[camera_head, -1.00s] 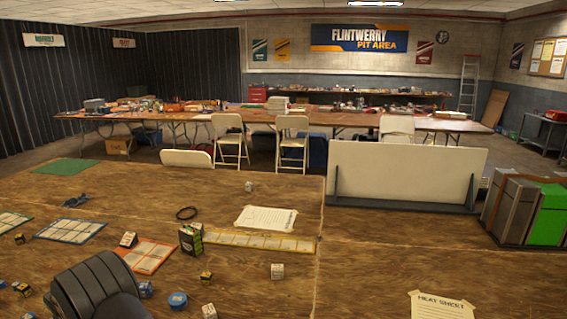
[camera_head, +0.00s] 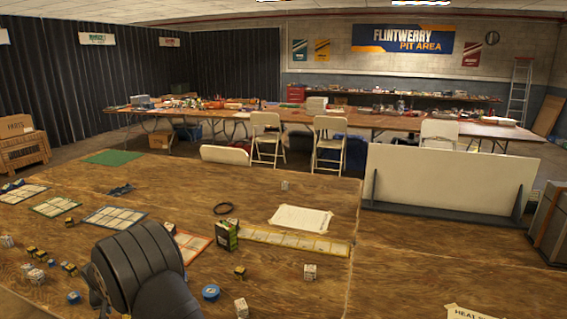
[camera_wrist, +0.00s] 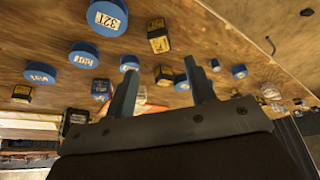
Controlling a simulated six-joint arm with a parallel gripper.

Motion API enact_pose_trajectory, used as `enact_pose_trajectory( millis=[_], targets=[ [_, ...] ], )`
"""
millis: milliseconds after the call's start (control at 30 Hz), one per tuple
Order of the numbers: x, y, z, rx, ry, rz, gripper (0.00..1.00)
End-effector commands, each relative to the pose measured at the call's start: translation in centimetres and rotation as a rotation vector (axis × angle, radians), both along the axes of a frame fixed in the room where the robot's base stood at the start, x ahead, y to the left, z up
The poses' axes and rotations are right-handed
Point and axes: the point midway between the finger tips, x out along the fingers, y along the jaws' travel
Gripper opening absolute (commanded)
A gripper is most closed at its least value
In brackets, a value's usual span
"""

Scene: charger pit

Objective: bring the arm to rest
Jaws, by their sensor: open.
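My gripper (camera_wrist: 162,88) shows in the wrist view with its two fingers apart and nothing between them. It is above the wooden table (camera_wrist: 215,30), over scattered small blocks and blue round pieces, and touches none that I can see. In the head view my dark arm (camera_head: 140,265) rises at the lower left over the table (camera_head: 320,270), and the fingers are hidden.
Blue round pieces (camera_head: 211,292), dice-like white blocks (camera_head: 310,272) and several black-yellow blocks lie loose. A white panel (camera_head: 450,180) stands at right.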

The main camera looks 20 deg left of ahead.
Motion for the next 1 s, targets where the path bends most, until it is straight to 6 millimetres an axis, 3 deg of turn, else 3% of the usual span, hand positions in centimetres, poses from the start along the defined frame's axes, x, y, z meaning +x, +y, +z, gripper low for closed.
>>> enact_pose_trajectory(
  millis=[100, 133, 200, 833, 1000],
  targets=[
    [-0.6, -0.6, 2.2, 0.003, -0.001, 0.001, 0.5],
    [-0.6, -0.6, 1.8, -0.001, 0.001, 0.0, 0.5],
    [-0.1, -0.2, 0.1, -0.005, 0.002, -0.001, 0.5],
    [2.7, 2.7, -9.6, -0.001, 0.001, 0.0, 0.5],
    [2.7, 2.7, -5.3, 0.004, -0.002, -0.001, 0.5]
  ],
)
